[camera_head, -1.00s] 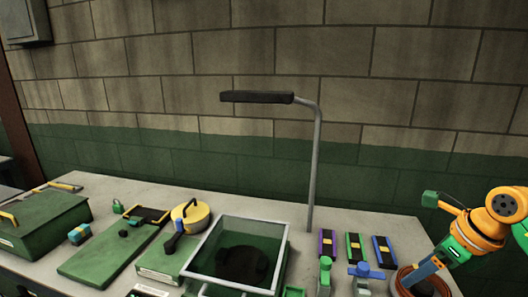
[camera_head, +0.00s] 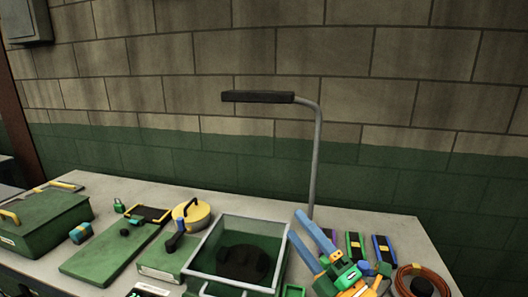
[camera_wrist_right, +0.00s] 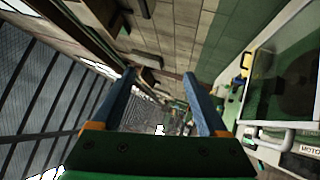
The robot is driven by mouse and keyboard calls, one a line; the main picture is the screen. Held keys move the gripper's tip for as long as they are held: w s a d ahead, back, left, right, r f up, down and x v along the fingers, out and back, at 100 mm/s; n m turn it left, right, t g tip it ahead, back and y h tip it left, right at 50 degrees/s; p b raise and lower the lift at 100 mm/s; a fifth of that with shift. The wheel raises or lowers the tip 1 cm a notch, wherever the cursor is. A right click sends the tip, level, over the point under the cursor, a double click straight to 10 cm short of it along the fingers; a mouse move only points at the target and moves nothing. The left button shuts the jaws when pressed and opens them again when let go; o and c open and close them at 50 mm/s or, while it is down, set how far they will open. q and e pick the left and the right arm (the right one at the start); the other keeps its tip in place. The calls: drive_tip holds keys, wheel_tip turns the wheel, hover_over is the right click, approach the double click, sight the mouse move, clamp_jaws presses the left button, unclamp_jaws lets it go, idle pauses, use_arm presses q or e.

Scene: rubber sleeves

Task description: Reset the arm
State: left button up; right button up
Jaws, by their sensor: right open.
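My right gripper (camera_head: 297,225) is at the lower right of centre in the head view, with its orange and green body below and two long blue fingers pointing up and left. The fingers are spread apart with nothing between them. In the right wrist view the gripper (camera_wrist_right: 157,76) shows the same blue fingers open and empty, with the room beyond. It appears in front of the lamp post's foot and just right of the glass-topped box. My left gripper is not in view.
A glass-topped box (camera_head: 218,253), a green panel (camera_head: 100,250), a round yellow-lidded item (camera_head: 200,217) and a green toolbox (camera_head: 45,222) stand on the grey table (camera_head: 130,192). A lamp (camera_head: 258,97) rises at the back. A coiled cable (camera_head: 441,280) lies at right.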

drive_tip(key=s+d+f+m+g+h, duration=0.3)
drive_tip(key=s+d+f+m+h, duration=0.15)
drive_tip(key=f+m+h, duration=0.4)
drive_tip(key=s+d+f+m+g+h, duration=0.25)
drive_tip(key=d+f+m+h, duration=0.3)
drive_tip(key=f+m, duration=0.55)
drive_tip(key=s+f+m+g+y, duration=0.15)
drive_tip(key=s+f+g, duration=0.3)
drive_tip(key=s, duration=0.45)
drive_tip(key=s+f+m+g, duration=0.35)
drive_tip(key=s+f, duration=0.25)
drive_tip(key=s, duration=0.3)
drive_tip(key=s+f+g+b, duration=0.1)
drive_tip(key=s+f+b, duration=0.15)
drive_tip(key=f, duration=0.95)
drive_tip(key=s+f+g+b, duration=0.15)
drive_tip(key=f+b, duration=0.25)
drive_tip(key=f, duration=0.9)
drive_tip(key=s+d+f+n+g+b, duration=0.1)
drive_tip(key=s+d+f+b, duration=0.1)
drive_tip(key=s+f, duration=0.9)
drive_tip(key=shift+s+f+b, duration=0.15)
drive_tip(key=shift+f+b, duration=0.55)
drive_tip(key=shift+f, duration=0.05)
